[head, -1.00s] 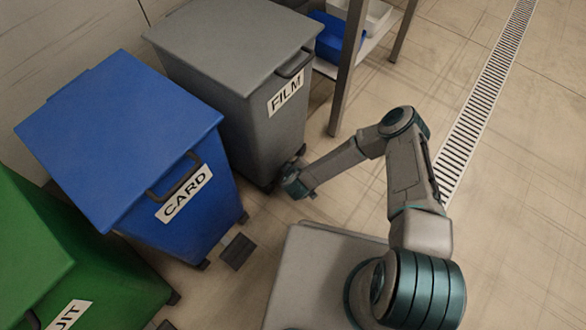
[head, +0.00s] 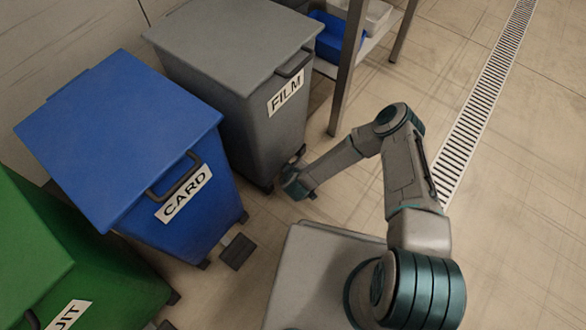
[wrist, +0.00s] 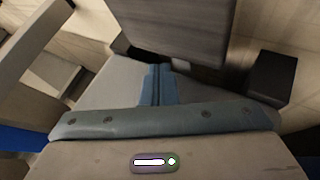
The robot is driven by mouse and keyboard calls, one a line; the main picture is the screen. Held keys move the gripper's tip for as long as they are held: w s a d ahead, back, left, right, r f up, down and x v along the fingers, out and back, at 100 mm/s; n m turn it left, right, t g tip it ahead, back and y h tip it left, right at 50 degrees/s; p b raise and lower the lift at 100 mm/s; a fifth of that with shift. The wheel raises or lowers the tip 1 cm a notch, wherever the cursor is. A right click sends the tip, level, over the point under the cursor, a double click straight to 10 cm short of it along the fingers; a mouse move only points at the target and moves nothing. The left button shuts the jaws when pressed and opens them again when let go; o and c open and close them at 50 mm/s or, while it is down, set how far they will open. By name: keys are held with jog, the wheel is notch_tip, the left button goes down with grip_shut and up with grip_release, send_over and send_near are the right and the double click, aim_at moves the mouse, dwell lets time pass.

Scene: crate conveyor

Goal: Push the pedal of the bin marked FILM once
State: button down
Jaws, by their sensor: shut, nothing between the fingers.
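The grey bin marked FILM (head: 258,115) stands at the back centre in the head view, its lid down and its white label on the front. My gripper (head: 297,184) is low in front of its base, pointing downward. The FILM pedal cannot be made out in the head view; my gripper and wrist cover that area. In the wrist view my gripper (wrist: 158,85) is shut and empty, its fingers side by side. A large grey surface fills the top there. I cannot tell whether the fingers touch the pedal.
The blue CARD bin (head: 120,135) stands left of the FILM bin, with its dark pedal (head: 237,251) on the floor in front. A green bin (head: 40,250) is farther left. A rack leg (head: 347,75) stands just right of the FILM bin. Floor on the right is clear.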

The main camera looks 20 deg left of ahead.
jog(key=shift+s+d+f+b, duration=0.15)
jog(key=shift+f+b, duration=0.3)
jog(key=shift+f, duration=0.45)
jog(key=shift+w+d+f+b, duration=0.15)
jog(key=shift+f+b, duration=0.25)
jog(key=shift+f, duration=0.45)
dwell(1.2)
jog(key=shift+s+r, duration=0.15)
dwell(0.4)
notch_tip(320, 180, up, 3)
jog(key=p, duration=0.3)
jog(key=shift+a+r+p, duration=0.1)
jog(key=shift+r+p, duration=0.3)
jog(key=shift+p, duration=0.05)
jog(key=shift+a, duration=0.1)
notch_tip(320, 180, up, 5)
jog(key=p, duration=0.4)
jog(key=shift+a+r, duration=0.1)
jog(key=shift+r, duration=0.1)
jog(key=shift+f, duration=0.1)
dwell(0.6)
